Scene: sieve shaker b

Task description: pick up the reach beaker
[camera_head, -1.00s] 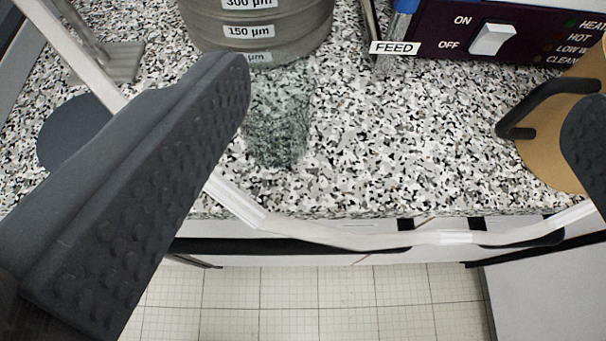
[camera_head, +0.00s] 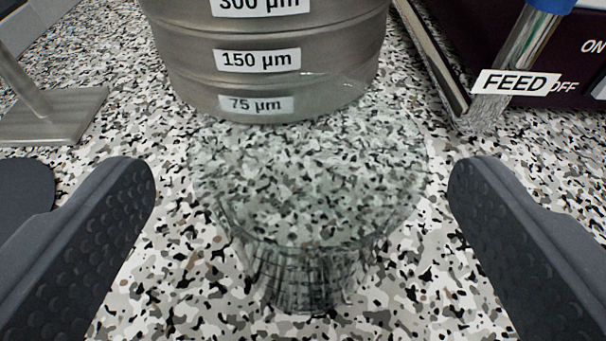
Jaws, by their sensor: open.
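The reach beaker (camera_head: 310,265) is a clear glass vessel standing upright on the speckled counter. Its wide rim faces me and the counter pattern shows through it. My gripper (camera_head: 302,175) is open, with one dark studded finger on each side of the beaker. There is a gap between each finger and the glass, so neither touches it. The beaker looks empty, though its clear glass makes this hard to tell.
A metal sieve stack (camera_head: 270,75) with size labels stands just behind the beaker, close to its rim. A tube labelled FEED (camera_head: 515,82) and a dark switch box (camera_head: 580,50) are at the back right. A metal stand foot (camera_head: 55,118) is at the left.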

